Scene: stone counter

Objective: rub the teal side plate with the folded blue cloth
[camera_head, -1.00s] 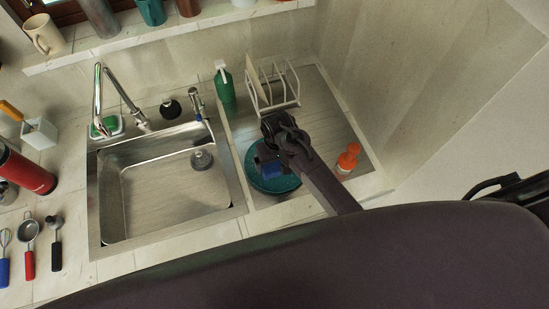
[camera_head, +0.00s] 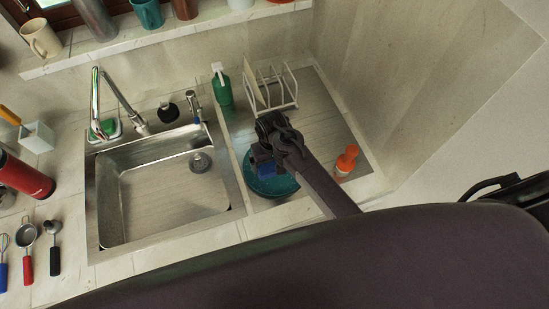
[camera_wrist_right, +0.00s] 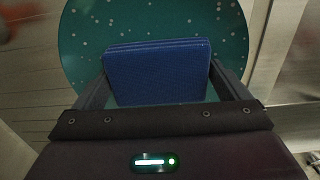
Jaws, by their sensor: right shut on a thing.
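The teal side plate (camera_head: 272,187) lies on the ribbed metal drainboard right of the sink. It shows speckled with pale dots in the right wrist view (camera_wrist_right: 84,38). My right gripper (camera_head: 262,160) is over the plate, shut on the folded blue cloth (camera_wrist_right: 158,74). The cloth sits between the two fingers, over the plate; I cannot tell whether it touches the surface. In the head view only a little of the cloth (camera_head: 266,174) shows below the gripper. My left gripper is not in view.
A white dish rack (camera_head: 272,90) stands behind the plate, near my right gripper. A green bottle (camera_head: 222,88) stands to its left and an orange bottle (camera_head: 346,160) right of the plate. The sink (camera_head: 165,195) is at the left. Drainboard between rack and orange bottle is clear.

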